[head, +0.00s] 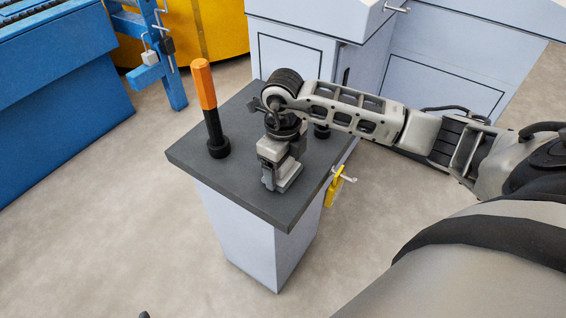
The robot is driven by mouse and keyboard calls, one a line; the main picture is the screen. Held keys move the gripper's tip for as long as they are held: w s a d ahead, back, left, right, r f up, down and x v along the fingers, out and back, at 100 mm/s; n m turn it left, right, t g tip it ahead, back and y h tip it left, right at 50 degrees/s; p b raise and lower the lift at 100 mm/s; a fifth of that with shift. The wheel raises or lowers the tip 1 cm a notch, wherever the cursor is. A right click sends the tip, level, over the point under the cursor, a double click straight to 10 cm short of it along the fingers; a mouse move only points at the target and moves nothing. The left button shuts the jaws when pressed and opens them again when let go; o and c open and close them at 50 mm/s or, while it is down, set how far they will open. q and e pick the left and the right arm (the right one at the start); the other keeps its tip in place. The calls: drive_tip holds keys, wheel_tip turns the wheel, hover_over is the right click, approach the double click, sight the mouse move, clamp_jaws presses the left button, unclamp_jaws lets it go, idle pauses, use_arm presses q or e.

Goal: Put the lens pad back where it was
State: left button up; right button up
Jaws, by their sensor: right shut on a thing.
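My right gripper (282,183) points down over the dark top of the pedestal (225,178), right of the orange and black post. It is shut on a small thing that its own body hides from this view. I cannot make out the lens pad itself, so I cannot tell by sight whether it is the held thing. I also cannot tell whether the gripper touches the pedestal top. My left gripper is not in view.
An orange and black post (207,110) stands upright on the pedestal's left part. A dark knob (321,131) is partly hidden behind my right arm. A yellow piece (335,190) hangs at the pedestal's right side. Pale cabinets (290,60) stand behind; blue machinery (60,100) is at left.

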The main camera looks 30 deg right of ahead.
drive_tip(key=o, duration=0.9)
drive_tip(key=shift+r, duration=0.1)
drive_tip(key=shift+r, duration=0.3)
wheel_tip(320, 180, up, 11)
drive_tip(key=shift+r, duration=0.15)
